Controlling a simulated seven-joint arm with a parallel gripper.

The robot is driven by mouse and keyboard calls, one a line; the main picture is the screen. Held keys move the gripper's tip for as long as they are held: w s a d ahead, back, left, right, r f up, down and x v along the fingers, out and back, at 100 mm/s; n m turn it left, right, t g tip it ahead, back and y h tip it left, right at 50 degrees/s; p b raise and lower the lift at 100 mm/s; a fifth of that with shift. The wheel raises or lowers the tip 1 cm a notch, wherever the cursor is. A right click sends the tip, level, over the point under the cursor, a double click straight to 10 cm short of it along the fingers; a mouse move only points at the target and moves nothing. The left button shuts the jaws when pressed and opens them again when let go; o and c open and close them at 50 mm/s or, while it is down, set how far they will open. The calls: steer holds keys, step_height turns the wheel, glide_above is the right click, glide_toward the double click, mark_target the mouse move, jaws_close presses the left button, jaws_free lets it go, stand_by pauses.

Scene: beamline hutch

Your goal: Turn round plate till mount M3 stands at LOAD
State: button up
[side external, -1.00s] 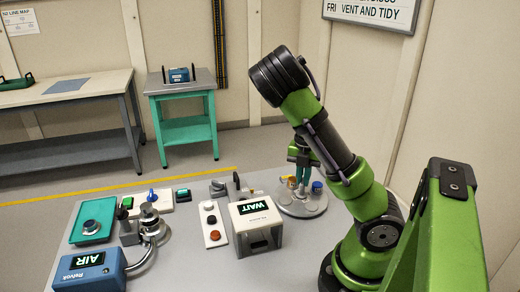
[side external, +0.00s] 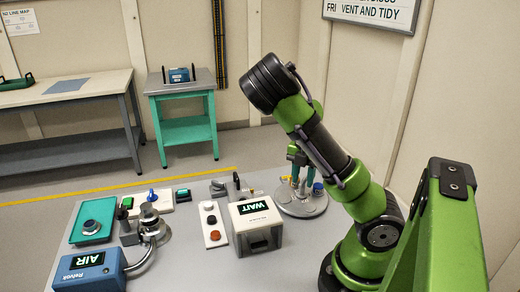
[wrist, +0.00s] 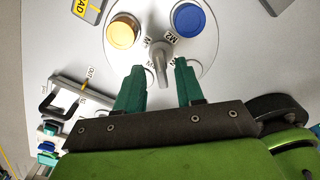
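The round plate (wrist: 205,45) is grey and lies below my gripper; in the side view (side external: 303,209) it sits at the table's right. It carries a gold round piece (wrist: 123,31) and a blue one (wrist: 188,18). The label by the blue piece reads M2; the other mount labels are blurred or partly hidden, so I cannot make out M3. A grey peg (wrist: 161,66) stands near the plate's middle. The LOAD label (wrist: 88,7) is cut off at the top left. My gripper (wrist: 158,74) is open, its teal fingers on either side of the peg's line of sight.
A white box showing WAIT (side external: 254,222) stands just left of the plate. A button strip (side external: 212,226), a blue AIR box (side external: 90,270) and a teal tray (side external: 93,222) are further left. A dark handle (wrist: 58,102) on a pale bracket is left of my fingers.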

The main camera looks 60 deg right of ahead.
mark_target(303, 181)
step_height(303, 181, up, 17)
stand_by(0.7)
